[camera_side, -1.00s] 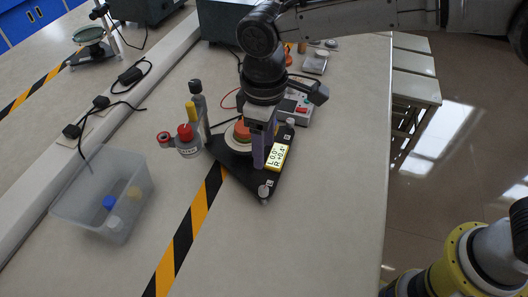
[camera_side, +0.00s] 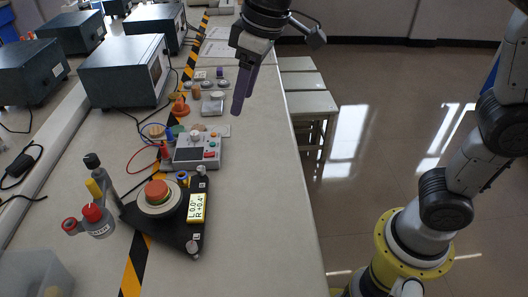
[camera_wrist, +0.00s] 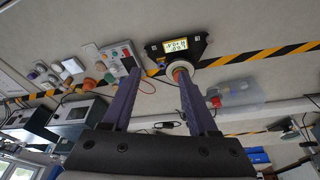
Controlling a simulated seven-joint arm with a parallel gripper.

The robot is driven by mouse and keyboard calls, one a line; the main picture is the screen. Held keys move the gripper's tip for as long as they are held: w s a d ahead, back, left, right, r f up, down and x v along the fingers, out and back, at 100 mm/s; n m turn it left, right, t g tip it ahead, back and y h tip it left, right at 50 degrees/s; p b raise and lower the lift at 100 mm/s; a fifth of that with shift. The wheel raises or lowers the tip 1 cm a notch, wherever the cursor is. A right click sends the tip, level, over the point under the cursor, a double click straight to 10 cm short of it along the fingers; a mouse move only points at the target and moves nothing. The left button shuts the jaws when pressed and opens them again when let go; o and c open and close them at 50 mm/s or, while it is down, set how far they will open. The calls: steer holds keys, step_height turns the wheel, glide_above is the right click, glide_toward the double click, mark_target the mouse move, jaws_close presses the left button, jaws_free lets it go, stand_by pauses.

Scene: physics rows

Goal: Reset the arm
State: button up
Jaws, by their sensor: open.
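My gripper (camera_side: 243,90) hangs above the right part of the table in the side view, clear of everything, with its purple fingers pointing down. In the wrist view its two purple fingers (camera_wrist: 157,95) stand apart with nothing between them. The black triangular plate (camera_side: 172,232) lies on the table to the lower left of the gripper. It carries a round base with an orange-red top (camera_side: 157,192) and a yellow level display (camera_side: 197,208). The display also shows in the wrist view (camera_wrist: 176,47).
A meter box (camera_side: 196,152) with leads stands behind the plate. Grey instruments (camera_side: 125,70) line the left side. Stools (camera_side: 310,103) stand right of the table. The table's right strip (camera_side: 265,200) is bare.

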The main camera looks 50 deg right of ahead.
steer(key=s+d+r+m+t, duration=0.15)
steer(key=s+d+m, duration=0.25)
steer(key=s+d, duration=0.85)
steer(key=s+d+f+m+t+h, duration=0.1)
steer(key=s+f, duration=0.6)
steer(key=f, duration=0.1)
steer(key=shift+d, duration=0.25)
steer(key=shift+s, duration=0.1)
